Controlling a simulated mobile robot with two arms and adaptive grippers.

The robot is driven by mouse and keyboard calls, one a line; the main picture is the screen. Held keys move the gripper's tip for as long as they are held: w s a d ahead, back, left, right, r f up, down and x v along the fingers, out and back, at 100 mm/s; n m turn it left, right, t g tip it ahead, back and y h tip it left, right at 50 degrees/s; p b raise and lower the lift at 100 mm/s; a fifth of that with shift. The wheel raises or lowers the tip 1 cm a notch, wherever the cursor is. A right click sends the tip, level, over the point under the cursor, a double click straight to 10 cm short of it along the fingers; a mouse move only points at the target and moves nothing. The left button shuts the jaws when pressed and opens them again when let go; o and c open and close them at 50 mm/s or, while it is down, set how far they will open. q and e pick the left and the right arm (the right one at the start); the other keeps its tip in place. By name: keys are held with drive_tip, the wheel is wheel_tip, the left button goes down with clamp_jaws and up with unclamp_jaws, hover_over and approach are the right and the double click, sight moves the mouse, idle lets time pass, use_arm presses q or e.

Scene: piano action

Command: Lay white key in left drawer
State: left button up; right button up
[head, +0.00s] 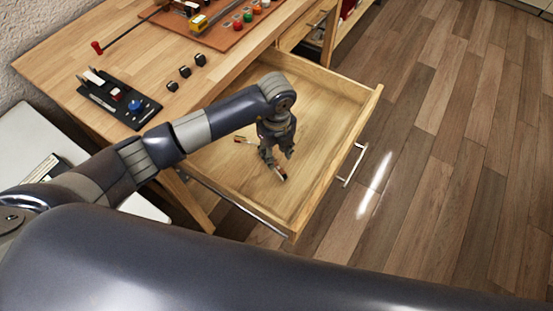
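The left drawer (325,130) is a light wooden drawer, pulled out from under the workbench. My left gripper (279,157) reaches down inside it, with its fingers apart. A small slim piece with red and dark ends (281,174) lies on the drawer floor right at the fingertips. Part of it is hidden by a finger, and I cannot tell whether it is the white key. Another small reddish piece (243,140) lies in the drawer to the left. My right gripper is not in view.
The workbench (75,50) holds a black base with small parts (118,98), several black knobs (186,72) and a brown board (225,30) with coloured pieces. The drawer's right part is bare. A metal handle (352,165) sticks out from its front. The wooden floor is clear.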

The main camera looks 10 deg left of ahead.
use_arm(q)
wheel_tip(320, 180, up, 7)
idle(0.3)
drive_tip(key=shift+f, duration=0.15)
idle(0.3)
